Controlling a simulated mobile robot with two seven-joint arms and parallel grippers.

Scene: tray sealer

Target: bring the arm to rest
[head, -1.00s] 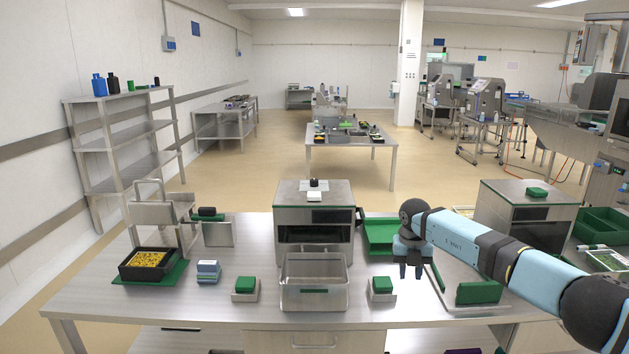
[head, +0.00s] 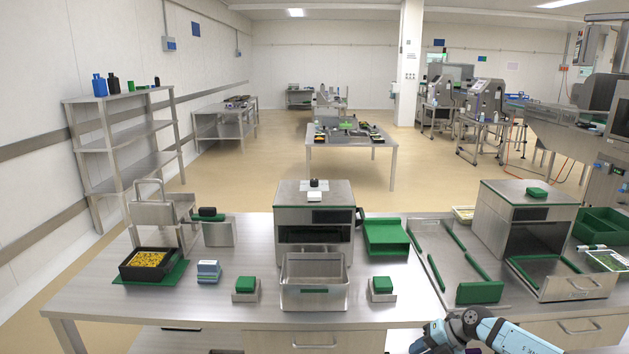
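My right arm (head: 478,328) comes in low at the bottom right of the head view, in front of the table's front edge. Its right gripper end (head: 430,342) is at the bottom edge of the picture, partly cut off, and its fingers do not show clearly. It is apart from the objects on the table. My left arm and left gripper are not in view.
The steel table (head: 200,305) holds a tray sealer (head: 315,235), a steel bin (head: 315,300), a black tray with yellow contents (head: 146,262), a green tray (head: 386,237) and green-topped blocks. A second machine (head: 525,225) with an open drawer (head: 577,287) stands at right.

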